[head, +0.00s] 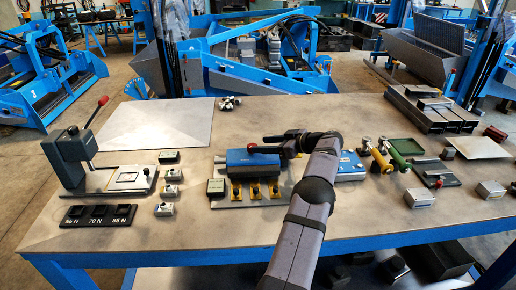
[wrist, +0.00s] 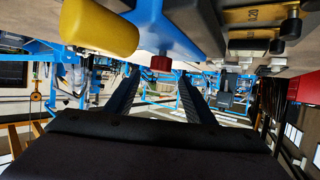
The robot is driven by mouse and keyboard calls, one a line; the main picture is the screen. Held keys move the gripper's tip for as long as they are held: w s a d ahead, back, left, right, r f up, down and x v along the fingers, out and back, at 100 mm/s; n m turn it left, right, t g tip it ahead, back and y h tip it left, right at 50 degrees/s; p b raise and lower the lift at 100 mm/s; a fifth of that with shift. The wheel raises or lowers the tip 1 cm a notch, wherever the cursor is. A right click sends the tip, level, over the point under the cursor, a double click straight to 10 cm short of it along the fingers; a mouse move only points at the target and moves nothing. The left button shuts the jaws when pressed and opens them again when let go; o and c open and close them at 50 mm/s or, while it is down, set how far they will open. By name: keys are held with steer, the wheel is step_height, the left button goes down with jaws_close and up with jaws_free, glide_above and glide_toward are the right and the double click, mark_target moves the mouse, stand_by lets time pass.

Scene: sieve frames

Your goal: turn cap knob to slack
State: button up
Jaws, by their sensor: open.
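My gripper (head: 280,140) is above the blue block device (head: 240,159) in the middle of the bench, with the dark forearm reaching in from the front. In the wrist view its two dark fingers stand apart, with nothing held between them (wrist: 158,80). A small red knob (wrist: 160,63) on a blue body (wrist: 165,25) shows just above the gap between the fingertips. I cannot tell whether it touches them. A yellow cylinder (wrist: 98,27) is at the upper left. I cannot tell for certain which part is the cap knob, and no slack mark is readable.
A press (head: 72,158) with a red-tipped lever stands at the left, behind a dark block (head: 98,215) marked 55 N, 70 N and 85 N. Handled tools (head: 380,160), a green tray (head: 405,147) and stacked frames (head: 432,108) are right. The front bench strip is mostly clear.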

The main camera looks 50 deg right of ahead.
mark_target(252, 145)
steer(key=shift+s+r, duration=0.25)
steer(key=shift+s, duration=0.3)
